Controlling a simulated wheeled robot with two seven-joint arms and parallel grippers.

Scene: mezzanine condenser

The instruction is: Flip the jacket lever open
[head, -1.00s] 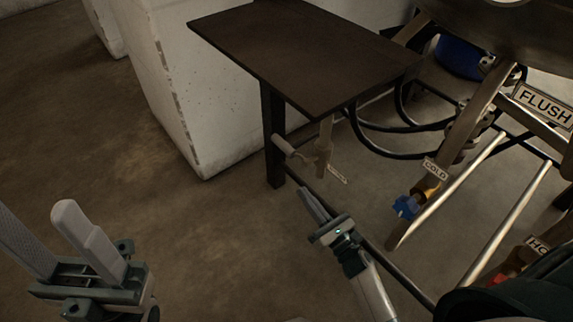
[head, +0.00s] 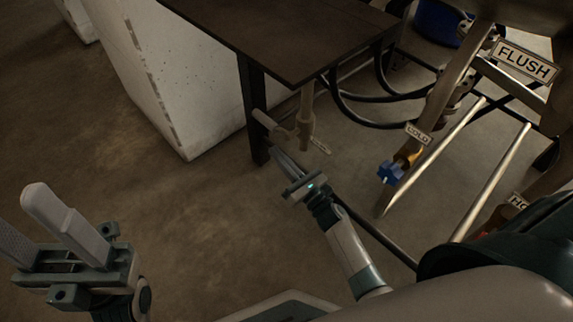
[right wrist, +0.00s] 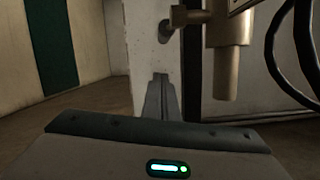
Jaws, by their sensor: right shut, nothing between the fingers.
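A beige valve (head: 306,118) hangs under the dark table, with a small tag (head: 319,146) too small to read. Its pale lever (head: 265,122) sticks out sideways to the left, near the table leg. My right gripper (head: 278,156) is shut and empty, just below the lever in the head view. In the right wrist view, the shut fingers (right wrist: 160,84) point forward, below and left of the lever (right wrist: 186,16) and the valve's pipe (right wrist: 228,70). I see no clear contact. My left gripper (head: 40,218) is open and empty at the lower left, far from the valve.
The dark table (head: 290,35) and its leg (head: 253,105) stand close by the lever. A white block (head: 165,85) is behind. Black hoses (head: 375,115), a blue COLD valve (head: 390,172) and metal rails lie right. Floor at left is clear.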

